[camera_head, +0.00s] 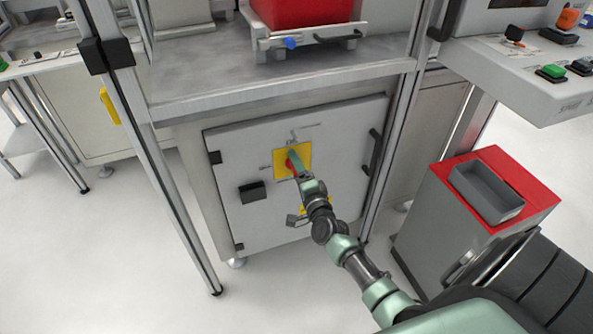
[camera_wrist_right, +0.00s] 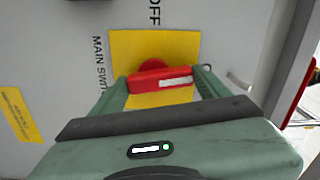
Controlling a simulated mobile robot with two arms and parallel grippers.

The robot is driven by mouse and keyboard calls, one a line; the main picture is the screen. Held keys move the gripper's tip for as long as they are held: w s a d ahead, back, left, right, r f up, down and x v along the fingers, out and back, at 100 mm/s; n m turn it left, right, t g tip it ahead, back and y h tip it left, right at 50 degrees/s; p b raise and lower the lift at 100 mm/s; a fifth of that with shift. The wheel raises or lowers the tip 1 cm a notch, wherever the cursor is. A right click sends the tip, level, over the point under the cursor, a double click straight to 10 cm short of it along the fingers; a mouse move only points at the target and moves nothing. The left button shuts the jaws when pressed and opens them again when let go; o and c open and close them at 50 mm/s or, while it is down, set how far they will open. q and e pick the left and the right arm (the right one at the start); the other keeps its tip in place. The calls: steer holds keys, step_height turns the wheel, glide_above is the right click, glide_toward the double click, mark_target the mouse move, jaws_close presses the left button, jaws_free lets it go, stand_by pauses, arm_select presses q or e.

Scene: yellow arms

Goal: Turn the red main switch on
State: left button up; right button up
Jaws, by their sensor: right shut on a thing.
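The red main switch (camera_head: 289,166) sits on a yellow plate (camera_head: 279,166) on the grey cabinet door. In the right wrist view its red handle (camera_wrist_right: 150,83) lies across the plate, slightly tilted, with a white strip toward its right end. My right gripper (camera_head: 295,162) reaches the switch from the lower right. My left gripper is not in view.
The cabinet door (camera_head: 232,222) has a black latch (camera_head: 252,191) and a dark side handle (camera_head: 375,152). Aluminium posts (camera_head: 165,190) flank the cabinet. A grey bin with a red top (camera_head: 452,170) stands at the right, close to my arm. A button console (camera_head: 540,85) is at the upper right.

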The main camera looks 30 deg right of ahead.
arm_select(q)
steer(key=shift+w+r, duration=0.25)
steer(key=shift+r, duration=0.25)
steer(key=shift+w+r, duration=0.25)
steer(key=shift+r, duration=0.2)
arm_select(e)
steer(key=shift+m, duration=1.1)
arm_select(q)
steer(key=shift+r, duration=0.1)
arm_select(e)
steer(key=o, duration=1.4)
steer(key=shift+c, duration=0.2)
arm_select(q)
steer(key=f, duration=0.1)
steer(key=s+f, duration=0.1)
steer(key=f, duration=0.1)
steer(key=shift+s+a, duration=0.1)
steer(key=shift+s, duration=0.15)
arm_select(e)
steer(key=v, duration=0.7)
steer(key=shift+s, duration=0.4)
